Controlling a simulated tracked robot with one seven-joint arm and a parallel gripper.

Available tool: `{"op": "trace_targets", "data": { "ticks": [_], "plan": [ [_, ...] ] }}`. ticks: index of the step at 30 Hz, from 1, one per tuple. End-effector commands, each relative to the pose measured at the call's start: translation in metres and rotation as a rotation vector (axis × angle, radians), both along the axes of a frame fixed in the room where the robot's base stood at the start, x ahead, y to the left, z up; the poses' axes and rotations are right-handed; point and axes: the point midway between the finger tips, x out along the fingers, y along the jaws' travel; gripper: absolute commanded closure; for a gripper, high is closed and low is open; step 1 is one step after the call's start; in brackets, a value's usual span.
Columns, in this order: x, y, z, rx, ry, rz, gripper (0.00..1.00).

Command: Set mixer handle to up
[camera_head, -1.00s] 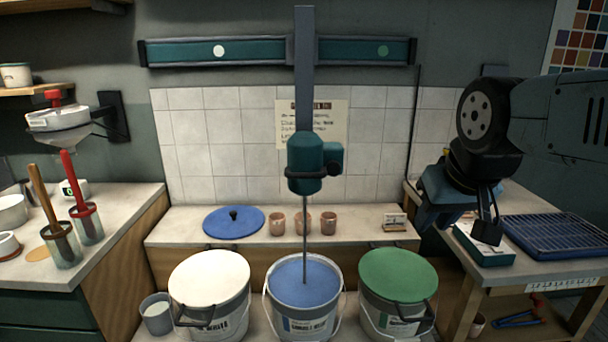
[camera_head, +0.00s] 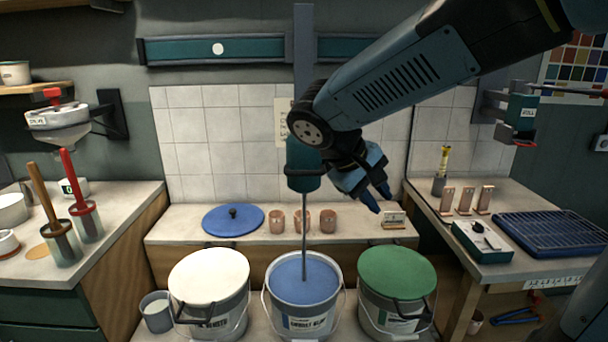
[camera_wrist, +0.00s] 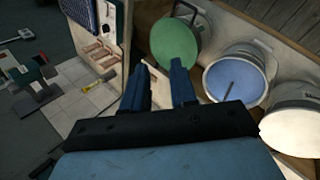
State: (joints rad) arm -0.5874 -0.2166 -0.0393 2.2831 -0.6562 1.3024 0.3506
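The mixer's teal motor head (camera_head: 303,176) hangs on a vertical grey post (camera_head: 304,40) below a wall rail. Its thin rod (camera_head: 304,235) reaches down into the bucket of blue glaze (camera_head: 303,275); the rod (camera_wrist: 228,90) also shows in the wrist view. A black handle band (camera_head: 291,174) wraps the lower head; its right part is hidden behind my wrist. My gripper (camera_head: 380,201) is right of the mixer head, in front of it, pointing down to the right. In the wrist view its two fingers (camera_wrist: 161,80) are apart with nothing between them.
A white-lidded bucket (camera_head: 210,275) and a green-topped bucket (camera_head: 397,272) flank the blue one. Several small cups (camera_head: 300,220) and a blue lid (camera_head: 232,219) sit on the ledge behind. A blue rack (camera_head: 553,233) lies on the right bench.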

Motion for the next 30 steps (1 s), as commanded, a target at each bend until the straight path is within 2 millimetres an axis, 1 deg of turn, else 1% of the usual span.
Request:
{"op": "trace_targets", "data": {
  "ticks": [1, 5, 8, 9, 11, 12, 15, 18, 21, 24, 26, 30],
  "plan": [
    [0.010, 0.015, -0.002, -0.064, 0.002, 0.037, 0.73],
    [0.033, 0.051, 0.000, -0.232, -0.032, 0.113, 0.73],
    [0.047, 0.086, 0.002, -0.356, -0.083, 0.178, 0.73],
    [0.052, 0.102, 0.002, -0.403, -0.109, 0.205, 0.73],
    [0.058, 0.126, 0.002, -0.470, -0.152, 0.245, 0.73],
    [0.061, 0.141, 0.002, -0.509, -0.181, 0.270, 0.73],
    [0.064, 0.177, 0.003, -0.592, -0.255, 0.325, 0.73],
    [0.064, 0.205, 0.003, -0.646, -0.317, 0.367, 0.73],
    [0.063, 0.223, 0.003, -0.679, -0.359, 0.392, 0.73],
    [0.064, 0.230, 0.003, -0.694, -0.379, 0.404, 0.73],
    [0.065, 0.229, 0.003, -0.696, -0.383, 0.405, 0.73],
    [0.076, 0.217, 0.001, -0.695, -0.382, 0.403, 0.73]
  ]
}}
